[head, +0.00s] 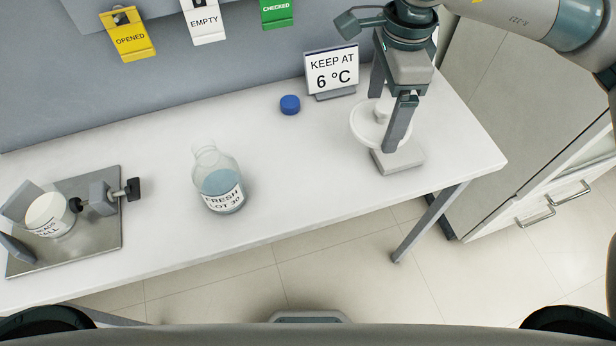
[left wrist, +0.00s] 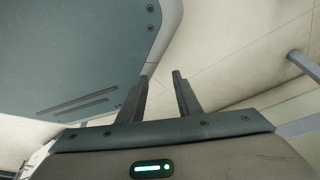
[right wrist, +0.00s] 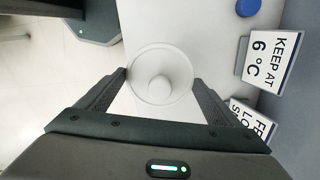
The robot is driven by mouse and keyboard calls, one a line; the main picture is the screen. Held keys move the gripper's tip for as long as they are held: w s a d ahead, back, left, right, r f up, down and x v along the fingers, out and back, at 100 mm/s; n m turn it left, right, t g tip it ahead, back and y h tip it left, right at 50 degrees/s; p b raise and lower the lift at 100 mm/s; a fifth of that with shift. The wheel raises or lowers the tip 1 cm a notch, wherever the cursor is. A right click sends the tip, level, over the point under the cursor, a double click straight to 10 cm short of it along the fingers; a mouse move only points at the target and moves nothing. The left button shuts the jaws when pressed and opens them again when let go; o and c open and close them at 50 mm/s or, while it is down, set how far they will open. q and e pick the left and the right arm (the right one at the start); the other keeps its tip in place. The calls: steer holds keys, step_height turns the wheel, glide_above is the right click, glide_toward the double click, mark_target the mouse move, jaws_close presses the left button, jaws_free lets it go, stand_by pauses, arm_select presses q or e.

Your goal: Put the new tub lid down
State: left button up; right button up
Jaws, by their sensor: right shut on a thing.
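The tub lid (head: 366,122) is a round white disc with a knob in its middle. My right gripper (head: 389,118) is shut on it, one finger at each side of the rim. The lid also shows between both fingertips in the right wrist view (right wrist: 146,91). In the head view it hangs over the right part of the bench, above and beside a low pale block (head: 407,164). I cannot tell the gap below it. My left gripper (left wrist: 163,78) has its fingers apart with nothing between them, and is outside the head view.
The white bench (head: 275,170) is clear in its middle. On it stand a "KEEP AT 6 °C" sign (head: 332,72), a blue cap (head: 289,105), an open bottle (head: 221,190) of blue liquid and, on a metal plate (head: 105,235), a labelled tub (head: 47,212). Another sign (right wrist: 249,116) is partly hidden.

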mark_target(374, 141)
steer(key=s+m, duration=0.1)
steer(key=s+f+m, duration=0.1)
steer(key=s+a+m, duration=0.1)
steer(key=m, duration=0.1)
steer(key=shift+f, duration=0.4)
steer(key=shift+s+a+f+m+b, duration=0.1)
steer(key=shift+s+f+m+b, duration=0.1)
steer(key=shift+s+m, duration=0.3)
steer(key=shift+s+f+m+b, duration=0.1)
steer(key=shift+s+m+b, duration=0.15)
steer(key=shift+m, duration=0.45)
arm_select(q)
steer(key=shift+t, duration=0.6)
steer(key=w, duration=0.1)
steer(key=w+d, duration=0.1)
steer(key=w, duration=0.1)
steer(key=w+r, duration=0.1)
steer(key=shift+w+d, duration=0.3)
steer(key=shift+d, duration=0.05)
steer(key=shift+s, duration=0.15)
steer(key=shift+s, duration=0.1)
arm_select(e)
steer(key=shift+a, duration=0.1)
